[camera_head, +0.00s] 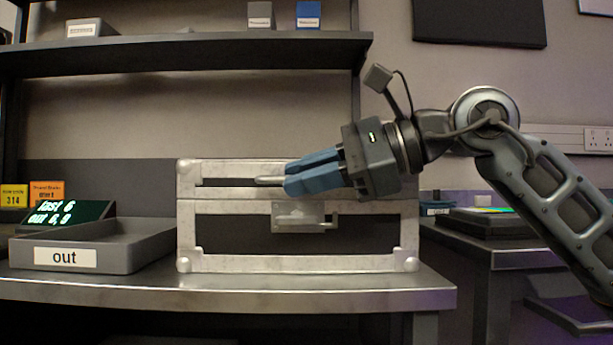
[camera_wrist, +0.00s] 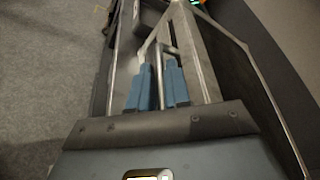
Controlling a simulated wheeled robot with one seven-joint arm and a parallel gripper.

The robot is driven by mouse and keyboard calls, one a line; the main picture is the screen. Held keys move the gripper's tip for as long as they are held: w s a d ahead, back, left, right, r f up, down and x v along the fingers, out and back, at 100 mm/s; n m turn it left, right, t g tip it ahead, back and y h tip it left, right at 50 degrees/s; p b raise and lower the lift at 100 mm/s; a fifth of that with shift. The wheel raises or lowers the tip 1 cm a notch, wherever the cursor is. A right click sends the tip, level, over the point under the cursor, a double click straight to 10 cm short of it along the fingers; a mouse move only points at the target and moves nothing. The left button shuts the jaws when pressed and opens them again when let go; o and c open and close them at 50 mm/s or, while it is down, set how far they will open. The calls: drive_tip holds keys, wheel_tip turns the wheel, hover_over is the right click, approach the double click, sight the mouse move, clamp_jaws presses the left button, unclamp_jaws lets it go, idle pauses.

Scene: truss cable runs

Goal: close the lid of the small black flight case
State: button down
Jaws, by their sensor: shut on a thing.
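The small black flight case (camera_head: 340,263) stands on the steel table, with pale metal edging and rounded corners. Its lid (camera_head: 187,180) is down or nearly down on the body in the head view; I cannot tell whether a thin gap remains. A grey latch (camera_head: 298,217) hangs on the front. My gripper (camera_head: 288,186) is in front of the lid, its blue fingers shut on the grey bar handle (camera_head: 240,182). In the wrist view, the fingers (camera_wrist: 160,75) close around the bar (camera_wrist: 158,60). My gripper hides the right part of the lid front.
A grey tray labelled "out" (camera_head: 112,258) stands left of the case, with a small dark display (camera_head: 65,215) behind it. A shelf (camera_head: 180,52) runs above the case. The steel table (camera_head: 250,291) has a narrow bare front strip. Another bench (camera_head: 515,252) stands at right.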

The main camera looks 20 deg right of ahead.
drive_tip(key=shift+a+f, duration=0.1)
drive_tip(key=shift+f, duration=0.45)
drive_tip(key=c, duration=1.2)
unclamp_jaws()
drive_tip(key=shift+o, duration=0.2)
drive_tip(key=shift+r, duration=0.1)
drive_tip(key=shift+s+d+r, duration=0.15)
drive_tip(key=shift+d+r, duration=0.05)
drive_tip(key=shift+d, duration=0.2)
drive_tip(key=p+v, duration=0.2)
drive_tip(key=v, duration=0.5)
drive_tip(key=shift+s+f, duration=0.1)
